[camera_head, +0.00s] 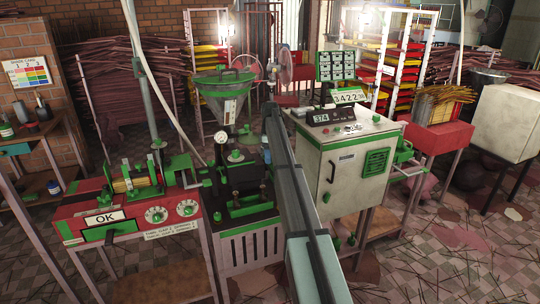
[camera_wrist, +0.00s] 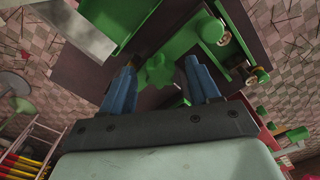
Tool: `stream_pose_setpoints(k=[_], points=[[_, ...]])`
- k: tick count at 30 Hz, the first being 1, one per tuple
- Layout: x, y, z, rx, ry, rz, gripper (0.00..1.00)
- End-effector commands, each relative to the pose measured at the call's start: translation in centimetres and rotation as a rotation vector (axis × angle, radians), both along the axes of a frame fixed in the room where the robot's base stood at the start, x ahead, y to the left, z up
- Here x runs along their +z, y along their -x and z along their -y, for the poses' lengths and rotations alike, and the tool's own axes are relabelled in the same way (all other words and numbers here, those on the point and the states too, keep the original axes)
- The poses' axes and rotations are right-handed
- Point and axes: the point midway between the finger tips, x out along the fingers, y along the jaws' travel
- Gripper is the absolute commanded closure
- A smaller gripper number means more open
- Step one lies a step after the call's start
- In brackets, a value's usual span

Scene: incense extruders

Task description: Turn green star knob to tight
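The green star knob (camera_wrist: 158,70) shows in the wrist view, seen from above, with rounded lobes. It lies between the two blue fingers of my gripper (camera_wrist: 163,64). The fingers are spread wide, with a visible gap on each side of the knob, so they do not appear to grip it. I cannot tell how far the fingertips are above it. In the camera_head view my arm reaches over the middle of the bench, by the extruder with the green-rimmed hopper (camera_head: 224,88). My fingertips and the knob cannot be made out clearly there.
Left of the extruder stands a red unit (camera_head: 130,215) with an OK display and dials. To the right is a white control cabinet (camera_head: 345,165) with numeric displays. In the wrist view, green machine parts (camera_wrist: 205,30) stand close to the right finger.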

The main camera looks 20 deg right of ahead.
Motion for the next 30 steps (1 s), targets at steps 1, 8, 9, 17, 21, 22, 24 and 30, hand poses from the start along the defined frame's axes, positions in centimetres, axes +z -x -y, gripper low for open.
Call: stream_pose_setpoints(k=[1, 8, 9, 17, 21, 22, 24, 30], points=[[0.01, 0.00, 0.00, 0.000, 0.000, 0.000, 0.44], [0.03, 0.00, 0.00, 0.000, 0.000, 0.000, 0.66], [0.03, 0.00, 0.00, 0.000, 0.000, 0.000, 0.70], [0.04, -0.01, 0.01, 0.000, 0.000, 0.000, 0.95], [0.04, 0.00, 0.00, -0.005, 0.000, 0.000, 0.95], [0.04, 0.00, 0.00, -0.009, 0.000, 0.000, 0.95], [0.04, -0.01, 0.01, -0.023, 0.000, 0.000, 0.95], [0.05, 0.00, 0.00, -0.110, 0.000, 0.000, 0.95]])
